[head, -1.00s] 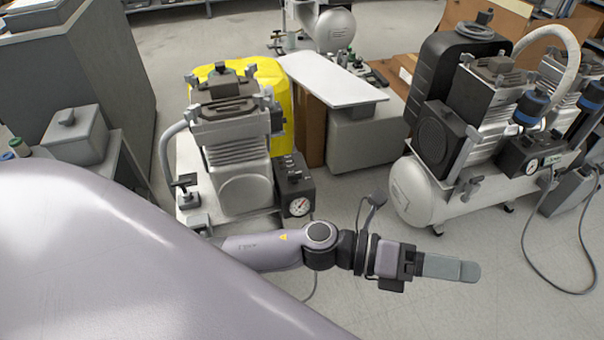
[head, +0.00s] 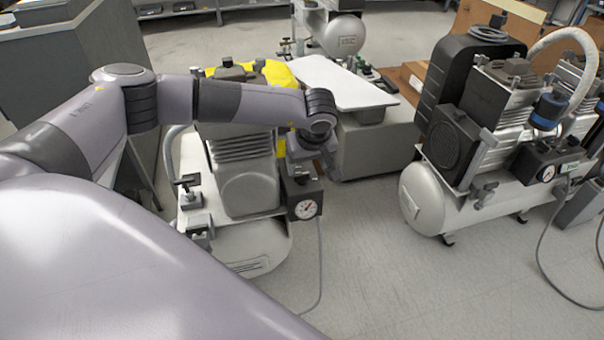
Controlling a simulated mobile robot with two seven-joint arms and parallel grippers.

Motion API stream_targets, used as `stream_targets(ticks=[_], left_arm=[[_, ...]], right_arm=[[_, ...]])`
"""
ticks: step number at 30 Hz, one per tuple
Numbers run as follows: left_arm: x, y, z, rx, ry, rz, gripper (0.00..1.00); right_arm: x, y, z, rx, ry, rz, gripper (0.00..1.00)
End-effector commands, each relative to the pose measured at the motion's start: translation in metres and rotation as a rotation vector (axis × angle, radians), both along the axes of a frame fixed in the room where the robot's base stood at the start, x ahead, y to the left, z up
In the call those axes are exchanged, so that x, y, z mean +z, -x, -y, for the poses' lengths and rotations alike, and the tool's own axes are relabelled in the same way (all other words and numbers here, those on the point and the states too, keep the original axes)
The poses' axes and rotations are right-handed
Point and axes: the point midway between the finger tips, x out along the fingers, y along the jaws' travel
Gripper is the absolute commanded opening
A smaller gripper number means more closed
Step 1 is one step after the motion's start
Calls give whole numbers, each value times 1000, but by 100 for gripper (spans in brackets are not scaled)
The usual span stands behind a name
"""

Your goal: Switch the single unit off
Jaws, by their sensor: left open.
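The single unit (head: 245,188) is a compressor with one ribbed motor block on a white tank, left of centre. Its black switch box (head: 304,198) with a round gauge is on its right side. My left arm reaches across the upper part of the unit and hides some of it. My left gripper (head: 314,172) points down just above the switch box and covers the top of it. It is open, with nothing seen in it; whether it touches the box I cannot tell. My right gripper is not in view.
A grey cabinet with a white board (head: 345,82) stands behind my gripper. Yellow material (head: 278,75) lies behind the unit. The front floor is clear.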

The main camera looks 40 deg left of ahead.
Motion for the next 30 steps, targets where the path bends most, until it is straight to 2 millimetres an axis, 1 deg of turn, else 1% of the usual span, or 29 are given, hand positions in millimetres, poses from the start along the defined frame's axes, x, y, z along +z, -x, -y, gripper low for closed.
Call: stream_targets(ticks=[1,2,4,12,16,20,27,28,29,30], left_arm=[[3,-3,-7,-3,-24,5,70],[2,-3,-9,-4,-33,7,70],[-2,-5,-13,-4,-42,6,70],[-42,-14,-23,-2,-38,5,70],[-55,-18,-28,-3,-36,5,70],[-61,-20,-29,-4,-35,7,70],[-61,-21,-30,-4,-34,7,70],[-61,-21,-30,-4,-34,7,67],[-61,-20,-30,-4,-34,7,57],[-61,-20,-30,-4,-34,7,44]], right_arm=[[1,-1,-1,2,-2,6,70],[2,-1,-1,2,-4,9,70],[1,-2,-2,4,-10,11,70],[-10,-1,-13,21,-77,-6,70],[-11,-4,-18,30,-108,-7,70],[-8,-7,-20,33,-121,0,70],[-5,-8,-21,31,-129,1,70],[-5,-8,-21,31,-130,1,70],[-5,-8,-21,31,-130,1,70],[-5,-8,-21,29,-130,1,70]])
